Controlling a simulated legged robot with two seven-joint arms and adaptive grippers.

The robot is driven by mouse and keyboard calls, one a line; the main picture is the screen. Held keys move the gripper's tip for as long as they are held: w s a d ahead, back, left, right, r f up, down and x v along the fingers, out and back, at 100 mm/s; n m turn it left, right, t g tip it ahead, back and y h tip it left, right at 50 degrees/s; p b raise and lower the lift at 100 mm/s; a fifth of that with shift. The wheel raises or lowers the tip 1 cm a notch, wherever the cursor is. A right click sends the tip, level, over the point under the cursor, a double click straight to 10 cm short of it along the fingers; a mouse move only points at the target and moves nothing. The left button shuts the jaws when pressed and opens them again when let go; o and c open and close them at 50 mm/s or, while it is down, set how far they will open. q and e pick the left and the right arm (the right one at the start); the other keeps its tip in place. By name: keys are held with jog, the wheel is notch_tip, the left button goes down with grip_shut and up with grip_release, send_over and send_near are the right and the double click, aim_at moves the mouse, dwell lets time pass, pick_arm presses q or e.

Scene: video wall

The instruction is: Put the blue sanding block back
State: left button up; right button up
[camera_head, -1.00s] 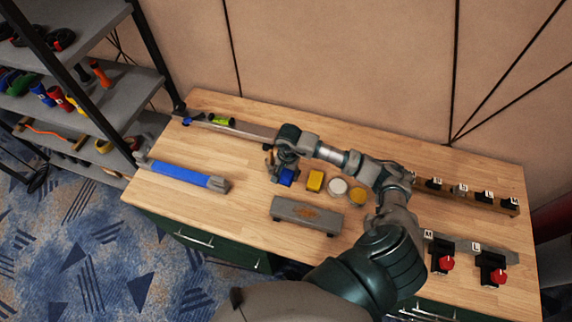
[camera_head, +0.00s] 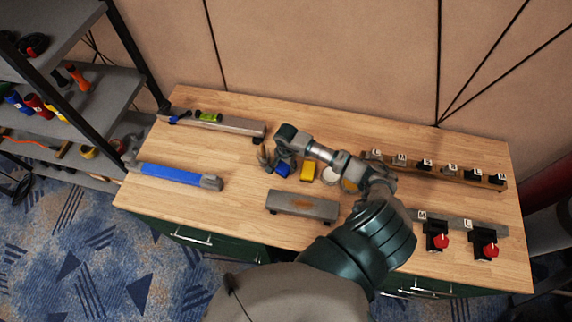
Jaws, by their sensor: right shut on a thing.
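The blue sanding block (camera_head: 283,170) is on or just above the wooden bench, left of a yellow block (camera_head: 308,172). My right gripper (camera_head: 275,163) reaches over from the right and is shut on the blue block, hiding part of it. Whether the block touches the bench is hard to tell. My left gripper is out of view.
A white disc (camera_head: 330,176) is partly behind my right arm. A grey raised bar (camera_head: 302,206) stands in front. A blue tool (camera_head: 172,171) lies left; a rail with a green level (camera_head: 208,116) is at the back left.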

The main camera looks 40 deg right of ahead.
aim_at(286, 165)
jog(key=shift+a, duration=0.15)
jog(key=o, duration=0.9)
jog(key=shift+c, duration=0.2)
jog(key=shift+o, duration=1.2)
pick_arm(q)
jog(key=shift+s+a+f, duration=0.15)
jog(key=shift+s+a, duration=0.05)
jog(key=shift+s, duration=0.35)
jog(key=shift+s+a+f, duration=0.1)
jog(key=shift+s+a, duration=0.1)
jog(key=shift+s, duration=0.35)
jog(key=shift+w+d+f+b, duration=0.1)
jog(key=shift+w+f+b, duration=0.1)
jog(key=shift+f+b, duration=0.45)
pick_arm(e)
notch_tip(286, 165, up, 12)
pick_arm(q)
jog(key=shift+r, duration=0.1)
pick_arm(e)
jog(key=shift+s, duration=0.15)
